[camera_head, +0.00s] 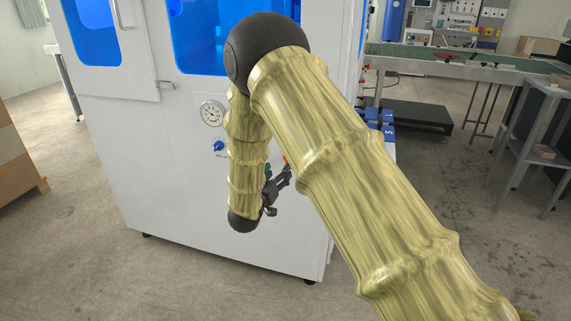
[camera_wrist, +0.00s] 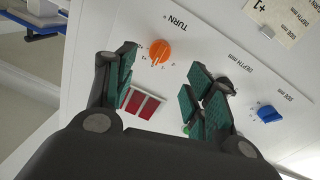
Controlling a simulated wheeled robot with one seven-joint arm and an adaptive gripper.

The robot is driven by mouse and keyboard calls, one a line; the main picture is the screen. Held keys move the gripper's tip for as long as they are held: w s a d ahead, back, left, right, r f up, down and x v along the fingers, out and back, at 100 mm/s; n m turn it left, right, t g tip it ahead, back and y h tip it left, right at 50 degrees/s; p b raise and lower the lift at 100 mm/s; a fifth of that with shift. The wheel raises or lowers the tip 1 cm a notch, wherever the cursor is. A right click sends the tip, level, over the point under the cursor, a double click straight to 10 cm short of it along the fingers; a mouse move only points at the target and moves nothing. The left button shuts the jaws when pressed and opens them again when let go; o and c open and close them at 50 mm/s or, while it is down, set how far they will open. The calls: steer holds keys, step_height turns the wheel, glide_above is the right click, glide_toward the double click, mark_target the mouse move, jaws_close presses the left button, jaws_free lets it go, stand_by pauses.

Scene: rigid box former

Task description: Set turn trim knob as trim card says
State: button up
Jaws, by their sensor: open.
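The orange turn trim knob (camera_wrist: 160,52) sits on the white panel beside the printed word TURN in the wrist view, with small scale marks around it. My gripper (camera_wrist: 162,62) is open, with green-padded fingers on either side of the knob's area; I cannot tell how far they are from the panel. The knob's setting is too small to read. The trim card (camera_wrist: 284,20) is at the top right, cut off by the frame; SIDE mm, DEPTH mm and a +1 show on it. In the head view my gripper (camera_head: 277,186) is at the machine's front, partly behind my arm.
A blue side knob (camera_wrist: 268,114) is at right; a dark knob (camera_wrist: 226,85) by DEPTH mm is partly behind my finger. Red rocker switches (camera_wrist: 143,103) and a green button (camera_wrist: 186,130) lie close to the fingers. A round gauge (camera_head: 212,113) is on the machine front.

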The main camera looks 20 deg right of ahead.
steer(key=x, duration=0.8)
steer(key=c, duration=1)
